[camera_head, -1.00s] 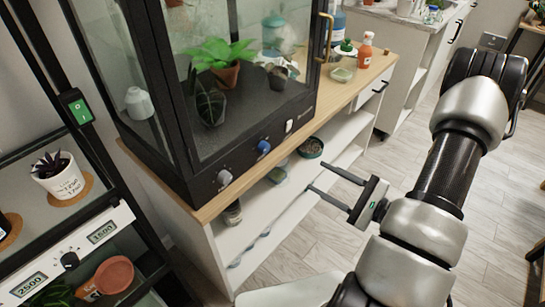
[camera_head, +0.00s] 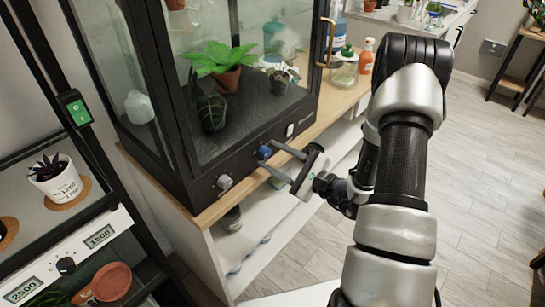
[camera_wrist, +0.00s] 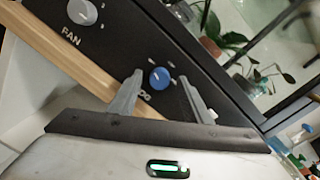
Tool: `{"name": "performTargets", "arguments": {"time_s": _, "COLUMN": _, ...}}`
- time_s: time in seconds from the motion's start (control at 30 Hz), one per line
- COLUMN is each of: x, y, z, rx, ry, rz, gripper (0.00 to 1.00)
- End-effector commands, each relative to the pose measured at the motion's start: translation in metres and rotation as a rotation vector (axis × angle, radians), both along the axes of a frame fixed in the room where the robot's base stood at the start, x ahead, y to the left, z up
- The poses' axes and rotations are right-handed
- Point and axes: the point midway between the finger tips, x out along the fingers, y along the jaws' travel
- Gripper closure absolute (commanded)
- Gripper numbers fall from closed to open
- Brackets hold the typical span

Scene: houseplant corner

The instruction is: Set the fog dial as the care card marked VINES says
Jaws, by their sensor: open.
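The fog dial is a blue knob (camera_head: 264,152) on the black front panel of the glass cabinet. In the wrist view the blue knob (camera_wrist: 160,77) has a pale pointer line and small tick marks around it. Part of its label is hidden behind a finger; only its last letters show. My gripper (camera_head: 267,153) is open, with its fingertips near the blue knob. In the wrist view the fingers (camera_wrist: 160,88) stand on either side of the knob, and I cannot tell whether they touch it. No card marked VINES can be made out.
A grey dial marked FAN (camera_wrist: 83,12) sits left of the blue knob, and a white switch (camera_head: 290,130) sits to its right. The wooden counter edge (camera_head: 215,207) runs just below the panel. Potted plants (camera_head: 226,75) stand behind the glass.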

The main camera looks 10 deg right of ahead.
Motion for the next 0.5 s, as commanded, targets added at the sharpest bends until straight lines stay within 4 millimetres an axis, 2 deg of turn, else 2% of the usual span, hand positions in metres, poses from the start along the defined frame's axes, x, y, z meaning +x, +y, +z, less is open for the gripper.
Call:
{"name": "performTargets", "arguments": {"time_s": 0.33, "x": 0.0040, "y": 0.0035, "z": 0.0006, "rx": 0.001, "ry": -0.001, "rz": 0.001, "gripper": 0.56}}
{"name": "performTargets", "arguments": {"time_s": 0.5, "x": 0.0038, "y": 0.0033, "z": 0.0005, "rx": 0.001, "ry": -0.001, "rz": 0.001, "gripper": 0.83}}
